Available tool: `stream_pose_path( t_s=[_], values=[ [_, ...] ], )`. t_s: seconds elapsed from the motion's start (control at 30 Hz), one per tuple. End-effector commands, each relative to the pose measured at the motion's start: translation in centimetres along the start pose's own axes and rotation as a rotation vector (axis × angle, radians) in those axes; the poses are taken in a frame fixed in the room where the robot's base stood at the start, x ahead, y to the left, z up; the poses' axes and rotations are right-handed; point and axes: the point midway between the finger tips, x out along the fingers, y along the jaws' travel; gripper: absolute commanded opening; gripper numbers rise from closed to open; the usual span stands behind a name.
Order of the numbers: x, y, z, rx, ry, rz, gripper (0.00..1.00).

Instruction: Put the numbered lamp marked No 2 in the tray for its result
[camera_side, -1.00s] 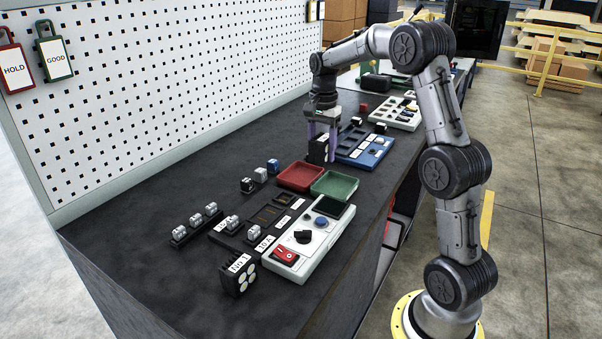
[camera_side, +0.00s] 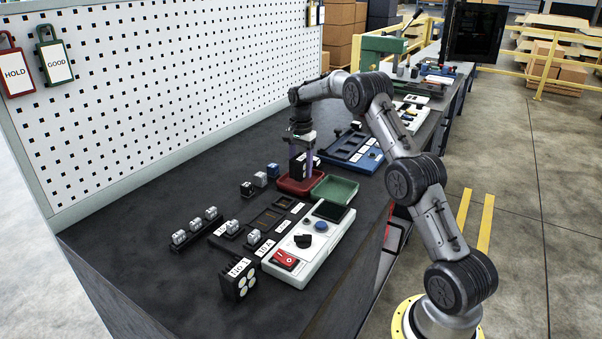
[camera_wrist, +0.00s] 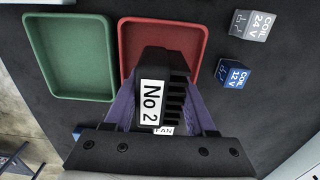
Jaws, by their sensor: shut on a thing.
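My gripper (camera_side: 301,166) is shut on the black lamp marked No 2, whose white label (camera_wrist: 152,105) faces the wrist camera. The lamp (camera_wrist: 165,66) is over the red tray (camera_wrist: 190,26), covering much of it in the wrist view. Whether it touches the tray floor I cannot tell. The red tray also shows in the side view (camera_side: 285,188), beneath my gripper. The green tray (camera_wrist: 70,87) is empty and stands beside the red one. In the side view the green tray (camera_side: 337,188) is to the right. The lamp marked No 1 (camera_side: 238,280) stands near the front of the bench.
A grey tester (camera_side: 290,262) with a red switch stands in front of the trays. Small coil blocks (camera_wrist: 234,74) and (camera_side: 260,178) stand left of the red tray in the side view. A blue rack (camera_side: 340,155) lies behind. Green HOLD-side tag GOOD (camera_side: 56,60) hangs on the pegboard.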

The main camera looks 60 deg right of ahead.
Motion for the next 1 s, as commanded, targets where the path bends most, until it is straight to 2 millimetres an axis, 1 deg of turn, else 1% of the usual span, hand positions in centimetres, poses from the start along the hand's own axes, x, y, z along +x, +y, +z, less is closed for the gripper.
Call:
stream_pose_path(
  t_s=[0.03,0.13,0.5,0.53,0.6,0.7,1.0],
  values=[
    [0.7,0.1,0.0,0.0,0.0,0.001,0.0],
    [1.8,0.0,0.0,0.0,0.001,-0.001,0.0],
    [2.1,0.0,0.0,0.0,0.001,-0.002,0.0],
    [2.3,0.1,0.0,0.0,0.0,0.0,0.58],
    [2.3,0.1,0.0,0.0,0.0,0.0,0.7],
    [2.3,0.1,0.0,0.0,0.0,0.0,0.86],
    [2.1,0.1,0.0,0.0,0.0,0.0,0.86]
  ],
)
